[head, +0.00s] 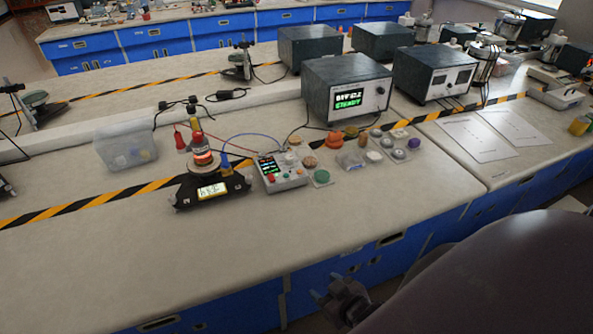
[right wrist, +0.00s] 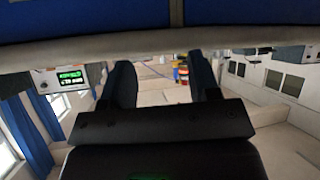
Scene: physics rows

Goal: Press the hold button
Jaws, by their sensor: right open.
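A small grey control box (head: 283,174) with a lit screen and several small buttons, one red, sits mid-bench in the head view. I cannot read which button is hold. Round coloured buttons or caps lie beside it, including a green one (head: 321,176) and an orange one (head: 334,139). A black scale-like device (head: 212,190) with a lit display stands to its left, with an orange-glowing item on top. My right gripper (head: 338,298) is in front of the bench edge, well away from the control box. Its two fingers are apart and empty in the right wrist view (right wrist: 163,82).
A grey instrument (head: 346,88) with a green readout reading STEADY stands behind the control box. A clear plastic bin (head: 127,146) is at left. Wires run around the scale. Papers (head: 466,138) lie at right. The bench front (head: 330,235) is clear.

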